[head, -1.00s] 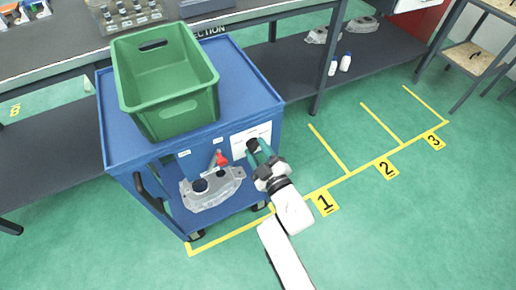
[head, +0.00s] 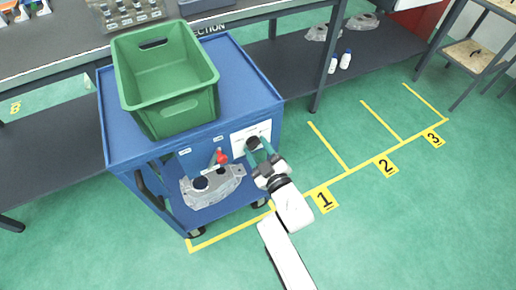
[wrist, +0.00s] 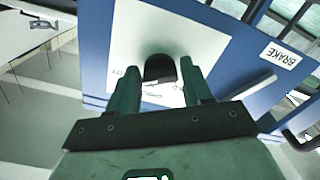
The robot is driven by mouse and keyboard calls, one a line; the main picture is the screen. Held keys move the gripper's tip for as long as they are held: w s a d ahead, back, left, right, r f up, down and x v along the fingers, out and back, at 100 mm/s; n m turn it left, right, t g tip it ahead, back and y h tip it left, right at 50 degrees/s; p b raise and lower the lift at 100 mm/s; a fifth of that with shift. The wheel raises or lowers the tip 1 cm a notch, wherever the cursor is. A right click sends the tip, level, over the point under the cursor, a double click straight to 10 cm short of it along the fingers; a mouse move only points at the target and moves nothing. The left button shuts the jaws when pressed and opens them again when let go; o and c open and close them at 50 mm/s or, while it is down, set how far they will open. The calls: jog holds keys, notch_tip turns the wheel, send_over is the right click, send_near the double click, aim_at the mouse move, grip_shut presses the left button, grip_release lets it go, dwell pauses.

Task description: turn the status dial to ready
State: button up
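The status dial is a black rounded knob (wrist: 160,69) on a white plate (wrist: 205,45) on the side of the blue cart. In the head view the dial (head: 253,143) shows at the plate's lower part, partly covered by my gripper (head: 259,149). In the wrist view my gripper (wrist: 160,80) has its two green fingers apart, one on each side of the knob. A narrow gap shows between each finger and the knob. Print on the plate is partly hidden by the fingers and too small to read fully.
A green crate (head: 212,103) stands on the blue cart (head: 120,140). A BRAKE label (wrist: 281,56) and a lever (wrist: 254,84) lie right of the plate.

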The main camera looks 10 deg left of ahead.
jog(key=o, duration=0.3)
jog(key=shift+r, duration=0.15)
jog(key=p+v, duration=0.3)
jog(key=v, duration=0.7)
jog(key=shift+s+d+p, duration=0.25)
jog(key=shift+s+p, duration=0.05)
jog(key=shift+p, duration=0.05)
